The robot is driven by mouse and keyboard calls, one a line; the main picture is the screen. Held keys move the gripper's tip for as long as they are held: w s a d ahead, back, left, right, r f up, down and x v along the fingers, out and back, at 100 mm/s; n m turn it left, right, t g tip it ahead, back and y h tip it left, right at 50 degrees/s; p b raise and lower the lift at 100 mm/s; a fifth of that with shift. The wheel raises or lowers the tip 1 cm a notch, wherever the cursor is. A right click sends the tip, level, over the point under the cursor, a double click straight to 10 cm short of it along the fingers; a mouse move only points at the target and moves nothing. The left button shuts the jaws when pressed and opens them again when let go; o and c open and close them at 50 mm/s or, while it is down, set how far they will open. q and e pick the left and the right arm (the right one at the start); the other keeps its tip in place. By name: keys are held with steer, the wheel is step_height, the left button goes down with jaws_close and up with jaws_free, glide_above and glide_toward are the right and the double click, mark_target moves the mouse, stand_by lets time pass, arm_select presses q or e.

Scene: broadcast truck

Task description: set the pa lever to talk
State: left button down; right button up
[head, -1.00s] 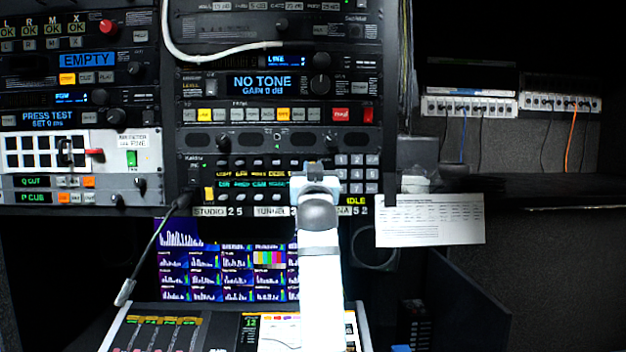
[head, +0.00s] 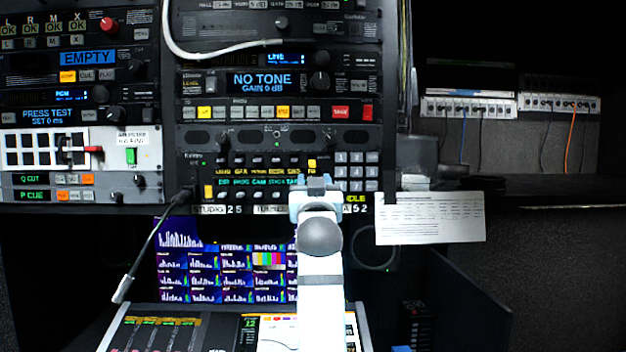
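The intercom panel (head: 228,172) is in the rack, with two rows of small black lever keys, lit labels and a number keypad (head: 356,172) at its right. A yellow key (head: 312,163) stands at the right end of the upper row, just above my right gripper. Another yellow key (head: 208,191) is at the panel's lower left. I cannot read which label says PA. My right gripper (head: 318,181) is in front of the panel's lower right part and hides some keys and labels there. Its finger gap and any contact with a key are unclear. My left gripper is not in view.
A gooseneck microphone (head: 150,250) sticks out below the panel's left side. Monitors (head: 205,270) and a mixing desk (head: 165,325) lie below. A paper sheet (head: 430,218) hangs to the right. A white cable (head: 200,55) loops above.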

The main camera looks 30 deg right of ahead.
steer(key=b+v, duration=0.1)
steer(key=v, duration=0.6)
steer(key=shift+s+a, duration=0.15)
